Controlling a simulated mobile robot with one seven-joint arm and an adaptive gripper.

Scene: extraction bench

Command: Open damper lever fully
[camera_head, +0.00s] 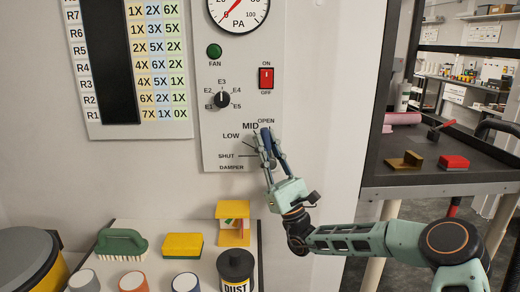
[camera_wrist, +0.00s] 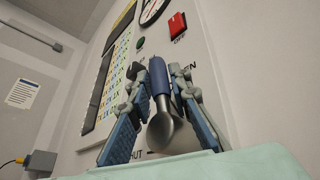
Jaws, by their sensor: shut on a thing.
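The damper lever (camera_head: 266,141) has a blue handle and sits at the lower right of the grey control panel. Its handle points up, with its tip just below the OPEN label (camera_head: 266,121). In the wrist view the blue handle (camera_wrist: 159,78) rises from a rounded grey base (camera_wrist: 165,128). My gripper (camera_head: 264,132) is shut on the handle, one finger on each side. The fingers hide part of the lever in the head view. The MID (camera_head: 250,126), LOW (camera_head: 231,136) and SHUT (camera_head: 226,156) labels lie to its left.
Above the lever are a red switch (camera_head: 266,78), a selector knob (camera_head: 222,99), a green fan button (camera_head: 214,51) and a gauge (camera_head: 238,12). Below stand a dust canister (camera_head: 236,270), brush (camera_head: 121,243) and sponge (camera_head: 182,245). A dark cart (camera_head: 420,181) stands at right.

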